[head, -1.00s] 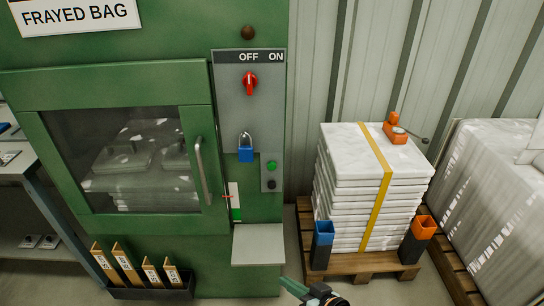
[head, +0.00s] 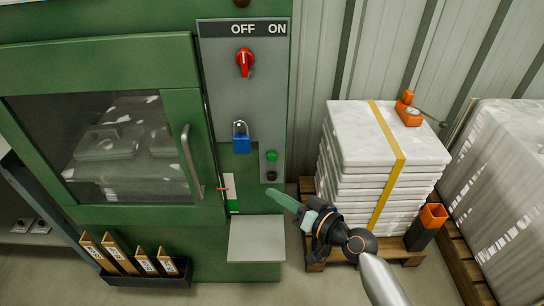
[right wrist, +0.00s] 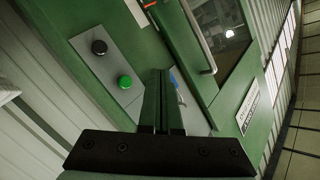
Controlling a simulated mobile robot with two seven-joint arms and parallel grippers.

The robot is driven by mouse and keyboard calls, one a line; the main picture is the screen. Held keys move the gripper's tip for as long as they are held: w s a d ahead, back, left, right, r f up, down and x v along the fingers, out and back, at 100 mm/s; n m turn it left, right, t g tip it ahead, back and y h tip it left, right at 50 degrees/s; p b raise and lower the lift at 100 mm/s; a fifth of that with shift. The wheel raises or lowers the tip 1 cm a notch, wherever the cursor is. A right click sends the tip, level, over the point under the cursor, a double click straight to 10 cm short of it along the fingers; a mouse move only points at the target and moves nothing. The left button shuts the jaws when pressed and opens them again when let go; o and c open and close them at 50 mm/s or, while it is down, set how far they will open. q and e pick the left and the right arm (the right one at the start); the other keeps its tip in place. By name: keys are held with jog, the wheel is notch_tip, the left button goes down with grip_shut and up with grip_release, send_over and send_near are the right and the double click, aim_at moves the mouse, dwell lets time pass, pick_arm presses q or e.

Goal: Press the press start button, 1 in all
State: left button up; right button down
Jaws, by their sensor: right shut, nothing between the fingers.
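The green press (head: 100,55) has a grey control panel (head: 220,90) on its right side. A green button (head: 271,156) sits low on the panel above a black button (head: 271,175); neither has a label I can read. The right wrist view also shows the green button (right wrist: 124,82) and the black button (right wrist: 99,47). My right gripper (head: 270,192) is shut and empty, just below the two buttons in the head view. In the right wrist view its closed fingers (right wrist: 162,75) are beside the green button, with a gap in the picture. My left gripper is not in view.
A red OFF/ON switch (head: 245,63) and a blue padlock (head: 241,140) are on the same panel. A grey shelf (head: 257,238) juts out below. A strapped stack of white bags (head: 350,140) on a pallet stands to the right, beneath my right arm's side.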

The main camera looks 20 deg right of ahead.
aim_at(272, 157)
jog(key=w+d+b, duration=0.2)
jog(key=w, duration=0.6)
jog(key=shift+w+d, duration=0.25)
dwell(1.8)
jog(key=shift+w+b, duration=0.15)
jog(key=shift+b, duration=0.15)
jog(key=shift+w+d, duration=0.1)
jog(key=shift+w, duration=0.15)
jog(key=shift+w+d+b, duration=0.15)
jog(key=shift+w+b, duration=0.25)
jog(key=shift+w, duration=0.1)
dwell(0.6)
jog(key=shift+s, duration=0.1)
jog(key=shift+s+a+p, duration=0.25)
jog(key=shift+s+p, duration=0.1)
jog(key=shift+s, duration=0.45)
